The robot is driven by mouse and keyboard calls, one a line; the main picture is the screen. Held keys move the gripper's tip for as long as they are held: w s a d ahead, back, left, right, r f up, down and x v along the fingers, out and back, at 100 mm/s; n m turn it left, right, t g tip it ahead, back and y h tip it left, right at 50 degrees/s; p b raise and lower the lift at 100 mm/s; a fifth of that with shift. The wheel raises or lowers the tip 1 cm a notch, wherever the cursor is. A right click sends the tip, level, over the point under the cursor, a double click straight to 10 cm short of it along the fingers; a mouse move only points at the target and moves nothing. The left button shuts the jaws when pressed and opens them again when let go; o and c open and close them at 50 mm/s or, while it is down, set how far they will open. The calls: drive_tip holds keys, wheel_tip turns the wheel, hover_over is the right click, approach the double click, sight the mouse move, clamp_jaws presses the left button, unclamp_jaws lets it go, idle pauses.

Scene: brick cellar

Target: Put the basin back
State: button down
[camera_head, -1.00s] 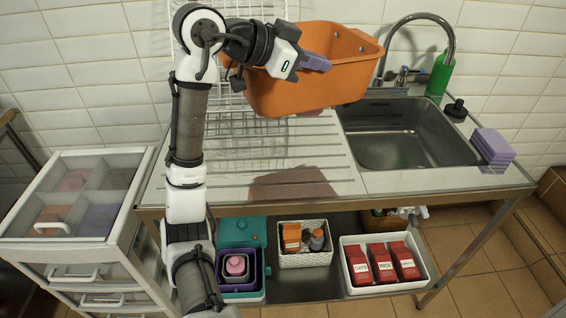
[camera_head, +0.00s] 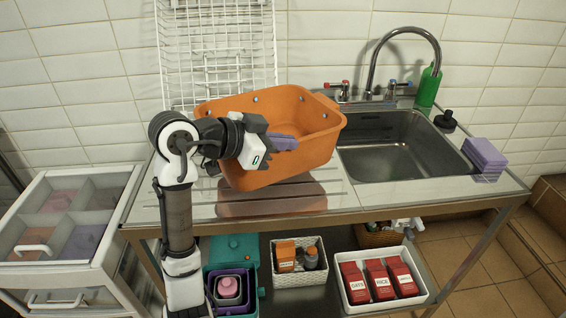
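The orange basin (camera_head: 318,150) is over the ribbed drainboard (camera_head: 345,193) left of the sink, with its open top up. Its reflection shows just below it. I cannot tell whether its bottom touches the board. My gripper (camera_head: 272,143) is at the basin's near left rim, with a purple-grey finger part showing over the inside. It appears shut on the basin's wall. The exact grip is hidden by the hand and the wall. The steel sink (camera_head: 395,160) to the right is empty.
A white wire rack (camera_head: 218,50) stands behind the drainboard. The tap (camera_head: 405,20), green bottle (camera_head: 428,88), black plunger-like item (camera_head: 446,119) and purple sponges (camera_head: 485,155) surround the sink. A drawer unit (camera_head: 60,215) stands left. Bins, including red boxes (camera_head: 380,280), fill the lower shelf.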

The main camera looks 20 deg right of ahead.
sight(229, 165)
drive_tip(key=shift+f, duration=2.75)
drive_tip(key=shift+f, duration=0.2)
drive_tip(key=c, duration=1.7)
unclamp_jaws()
drive_tip(key=shift+r, duration=0.15)
drive_tip(key=b+v, duration=0.1)
drive_tip(key=v, duration=1.1)
drive_tip(key=shift+b, duration=0.4)
